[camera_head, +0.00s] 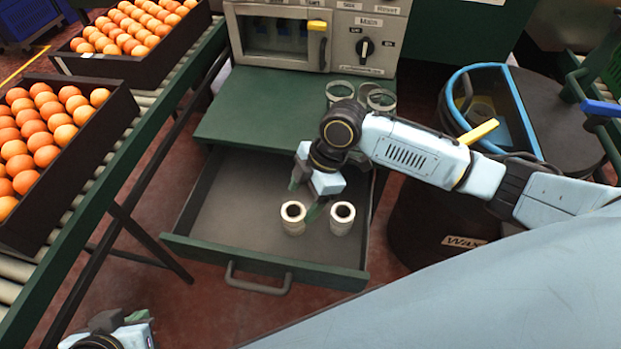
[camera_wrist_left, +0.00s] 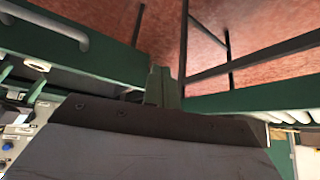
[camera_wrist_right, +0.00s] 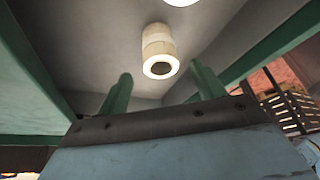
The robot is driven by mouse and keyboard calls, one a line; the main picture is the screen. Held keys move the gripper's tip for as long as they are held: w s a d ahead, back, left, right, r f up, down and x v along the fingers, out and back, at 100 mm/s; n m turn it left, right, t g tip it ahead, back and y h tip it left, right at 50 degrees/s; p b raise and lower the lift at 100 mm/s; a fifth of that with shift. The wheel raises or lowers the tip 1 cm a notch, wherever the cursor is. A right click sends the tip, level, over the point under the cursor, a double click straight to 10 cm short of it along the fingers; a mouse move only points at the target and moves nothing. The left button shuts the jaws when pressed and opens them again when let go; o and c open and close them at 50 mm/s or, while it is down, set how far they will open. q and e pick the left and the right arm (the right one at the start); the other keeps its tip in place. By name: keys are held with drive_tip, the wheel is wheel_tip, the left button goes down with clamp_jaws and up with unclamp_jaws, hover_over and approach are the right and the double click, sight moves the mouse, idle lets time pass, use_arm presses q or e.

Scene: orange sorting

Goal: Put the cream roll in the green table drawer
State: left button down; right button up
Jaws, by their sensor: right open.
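Two short cream rolls with dark hollow centres stand upright in the open green table drawer, a left one (camera_head: 293,219) and a right one (camera_head: 342,219). The drawer (camera_head: 265,258) is pulled out below the green tabletop (camera_head: 262,112). My right gripper (camera_head: 305,198) is open and empty over the drawer, just behind the rolls. In the right wrist view, one roll (camera_wrist_right: 158,45) shows beyond the gap between the open fingers (camera_wrist_right: 163,88), apart from them. A second roll (camera_wrist_right: 182,2) is cut off at the top edge. My left gripper (camera_wrist_left: 164,86) is shut and empty, low at the left.
Several ring-shaped pieces (camera_head: 381,99) stand at the tabletop's right edge, partly behind my right arm. A control box (camera_head: 317,40) stands at the back. A roller conveyor (camera_head: 105,190) with orange crates (camera_head: 75,150) runs along the left. A dark wax drum (camera_head: 440,228) stands right of the drawer.

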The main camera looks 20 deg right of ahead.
use_arm(q)
drive_tip(key=s+g, duration=0.1)
drive_tip(key=s+a+f+g, duration=0.1)
drive_tip(key=s, duration=0.1)
drive_tip(key=s+a+f+g+p, duration=0.1)
drive_tip(key=s, duration=0.1)
drive_tip(key=shift+f+y, duration=0.2)
drive_tip(key=shift+y, duration=0.2)
use_arm(e)
drive_tip(key=v, duration=0.3)
drive_tip(key=shift+d+r, duration=0.15)
drive_tip(key=shift+r, duration=0.15)
